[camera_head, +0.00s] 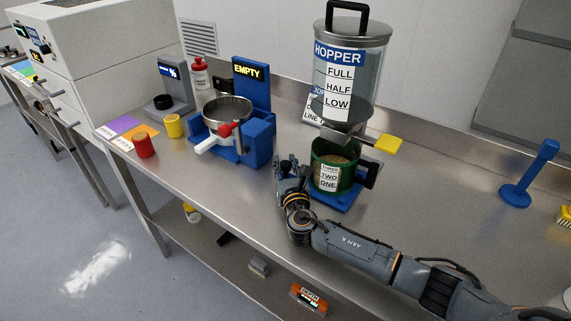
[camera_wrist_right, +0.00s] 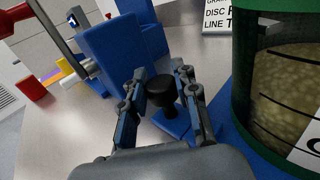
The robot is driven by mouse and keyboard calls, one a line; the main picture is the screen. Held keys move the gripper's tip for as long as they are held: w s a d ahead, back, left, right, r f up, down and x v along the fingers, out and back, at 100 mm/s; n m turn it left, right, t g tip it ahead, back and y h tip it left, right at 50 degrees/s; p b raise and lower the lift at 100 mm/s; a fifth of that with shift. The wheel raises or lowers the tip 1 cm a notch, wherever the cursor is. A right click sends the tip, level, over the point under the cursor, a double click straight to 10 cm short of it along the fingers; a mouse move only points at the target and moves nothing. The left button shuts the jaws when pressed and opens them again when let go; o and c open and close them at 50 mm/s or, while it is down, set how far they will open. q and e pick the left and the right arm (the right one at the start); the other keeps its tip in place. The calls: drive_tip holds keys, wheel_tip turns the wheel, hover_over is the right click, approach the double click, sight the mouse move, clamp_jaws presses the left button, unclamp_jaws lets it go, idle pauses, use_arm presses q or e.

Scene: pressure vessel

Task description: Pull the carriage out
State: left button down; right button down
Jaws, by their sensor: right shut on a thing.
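The blue carriage (camera_head: 346,201) lies under the hopper (camera_head: 350,70). It carries a green container (camera_head: 320,152) of pale granules, labelled TWO and ONE. In the right wrist view the carriage shows as a blue plate (camera_wrist_right: 240,148) below the container. A black knob (camera_wrist_right: 160,90) stands beside the container at the carriage's left side. My right gripper (camera_head: 289,168) is shut on this knob, one finger on each side of it, as the right wrist view shows. My left gripper is in neither view.
A blue holder (camera_head: 259,142) with a metal pan (camera_head: 227,108) and an EMPTY sign stands to the left. Red (camera_head: 144,145) and yellow (camera_head: 174,126) jars stand farther left. A blue stand (camera_head: 516,195) is at far right. The bench front between is clear.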

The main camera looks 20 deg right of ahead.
drive_tip(key=shift+s+a, duration=0.35)
drive_tip(key=shift+a, duration=0.15)
drive_tip(key=s+a+p, duration=0.1)
drive_tip(key=s+a, duration=0.2)
drive_tip(key=a, duration=0.1)
drive_tip(key=s+a+p, duration=0.1)
drive_tip(key=s+a, duration=0.2)
drive_tip(key=a, duration=0.1)
drive_tip(key=s+a+p, duration=0.2)
drive_tip(key=s+a, duration=0.1)
drive_tip(key=a, duration=0.1)
drive_tip(key=shift+s, duration=0.15)
drive_tip(key=shift+s+a+f, duration=0.25)
drive_tip(key=shift+s+a, duration=0.05)
drive_tip(key=shift+a, duration=0.05)
